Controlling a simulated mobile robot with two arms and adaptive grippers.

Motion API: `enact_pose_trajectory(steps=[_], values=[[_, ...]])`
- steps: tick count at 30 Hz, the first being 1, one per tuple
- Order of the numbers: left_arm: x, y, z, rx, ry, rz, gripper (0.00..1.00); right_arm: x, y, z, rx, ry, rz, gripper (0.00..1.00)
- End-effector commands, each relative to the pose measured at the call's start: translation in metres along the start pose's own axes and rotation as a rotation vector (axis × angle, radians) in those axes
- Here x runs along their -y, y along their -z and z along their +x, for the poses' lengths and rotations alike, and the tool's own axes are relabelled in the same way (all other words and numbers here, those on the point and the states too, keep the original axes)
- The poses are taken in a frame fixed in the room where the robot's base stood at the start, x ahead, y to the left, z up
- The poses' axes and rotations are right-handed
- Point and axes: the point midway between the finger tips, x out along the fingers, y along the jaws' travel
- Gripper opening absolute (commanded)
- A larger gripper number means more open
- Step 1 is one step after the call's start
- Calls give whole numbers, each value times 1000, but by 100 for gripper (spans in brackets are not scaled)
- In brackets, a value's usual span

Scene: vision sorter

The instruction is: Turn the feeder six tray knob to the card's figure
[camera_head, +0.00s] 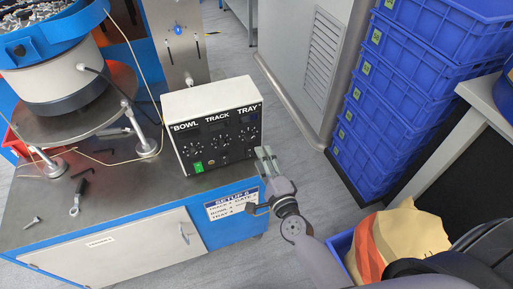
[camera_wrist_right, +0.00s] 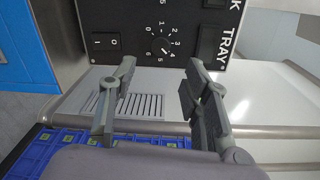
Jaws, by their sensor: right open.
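The feeder's white control box (camera_head: 210,98) has a black front panel labelled BOWL, TRACK and TRAY. The tray knob (camera_head: 248,133) is at the right end. In the right wrist view the tray knob (camera_wrist_right: 163,47) shows sideways, ringed by white numbers; I cannot tell its exact setting. My right gripper (camera_head: 265,153) is just in front of the box's right end. In the wrist view its fingers (camera_wrist_right: 160,70) are apart with nothing between them, short of the knob. The card (camera_head: 231,205) on the bench front reads SETUP 6; its smaller lines are hard to read. My left gripper is out of view.
A bowl feeder (camera_head: 55,80) stands left of the box on the metal bench (camera_head: 140,195). Loose tools (camera_head: 77,200) lie at the bench's left. Stacked blue crates (camera_head: 395,95) stand at the right. A bag (camera_head: 405,240) sits in a blue bin below.

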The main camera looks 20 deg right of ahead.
Motion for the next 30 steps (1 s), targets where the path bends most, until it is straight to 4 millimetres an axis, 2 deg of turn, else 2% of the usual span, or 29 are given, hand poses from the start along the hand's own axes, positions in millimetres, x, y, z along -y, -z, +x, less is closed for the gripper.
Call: enact_pose_trajectory(steps=[3,9,26,29,30], values=[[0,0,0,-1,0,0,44,0,0,-23,0,-2,-2,44],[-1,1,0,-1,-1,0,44,0,0,-41,0,0,-1,44],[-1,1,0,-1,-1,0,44,0,0,-44,-1,1,0,44],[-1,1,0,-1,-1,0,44,-8,1,-44,2,-16,-23,44],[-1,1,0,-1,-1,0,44,-18,1,-44,6,-35,-51,44]])
